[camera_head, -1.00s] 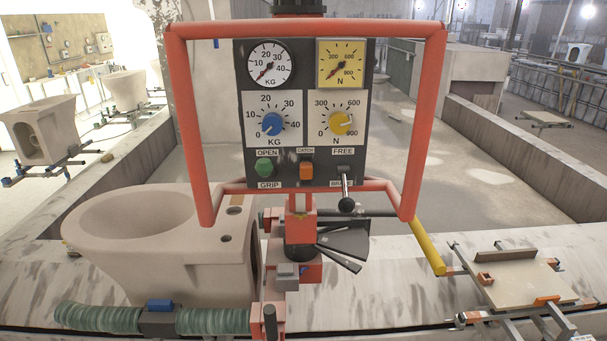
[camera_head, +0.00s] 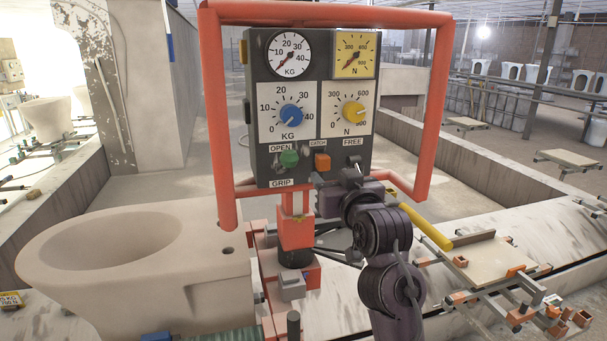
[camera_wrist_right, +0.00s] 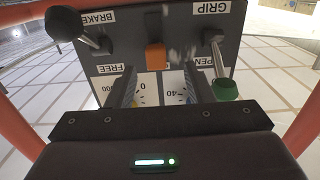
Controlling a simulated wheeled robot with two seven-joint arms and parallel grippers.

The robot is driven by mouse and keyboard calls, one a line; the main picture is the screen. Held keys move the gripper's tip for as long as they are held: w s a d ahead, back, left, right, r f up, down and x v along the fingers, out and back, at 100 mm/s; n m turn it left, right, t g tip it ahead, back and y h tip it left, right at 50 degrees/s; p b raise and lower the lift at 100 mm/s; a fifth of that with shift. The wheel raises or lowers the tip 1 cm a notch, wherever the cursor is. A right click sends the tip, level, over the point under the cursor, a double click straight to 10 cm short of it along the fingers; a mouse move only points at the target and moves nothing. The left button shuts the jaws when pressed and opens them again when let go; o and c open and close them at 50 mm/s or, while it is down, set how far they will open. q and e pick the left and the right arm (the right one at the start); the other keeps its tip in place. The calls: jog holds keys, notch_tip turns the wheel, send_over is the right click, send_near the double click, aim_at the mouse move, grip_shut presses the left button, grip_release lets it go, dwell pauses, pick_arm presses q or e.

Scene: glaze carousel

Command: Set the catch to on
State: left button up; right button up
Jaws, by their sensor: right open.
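The catch is an orange rocker switch (camera_head: 322,162) under a small CATCH label on the dark control panel (camera_head: 262,105). It also shows in the right wrist view (camera_wrist_right: 155,56), where the panel appears upside down. My right gripper (camera_head: 338,180) is at the panel's lower right, partly hidden by my own wrist. In the right wrist view its two fingers (camera_wrist_right: 160,90) are apart and empty, pointing at the panel, with the orange catch just beyond and between them. I cannot tell any contact. My left gripper is not in view.
A green-knobbed lever (camera_head: 289,158) sits left of the catch. The black-balled FREE/BRAKE lever (camera_wrist_right: 65,22) is on its other side. A red tube frame (camera_head: 428,110) surrounds the panel. A toilet bowl (camera_head: 190,265) stands at left; a yellow handle (camera_head: 425,227) juts at right.

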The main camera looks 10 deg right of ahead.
aim_at(325, 163)
jog(key=w, duration=0.2)
jog(key=w+p, duration=0.1)
jog(key=w, duration=0.1)
jog(key=w+r+p, duration=0.1)
jog(key=w, duration=0.1)
jog(key=shift+d, duration=0.2)
jog(key=shift+w, duration=0.7)
jog(key=shift+f, duration=0.1)
grip_shut()
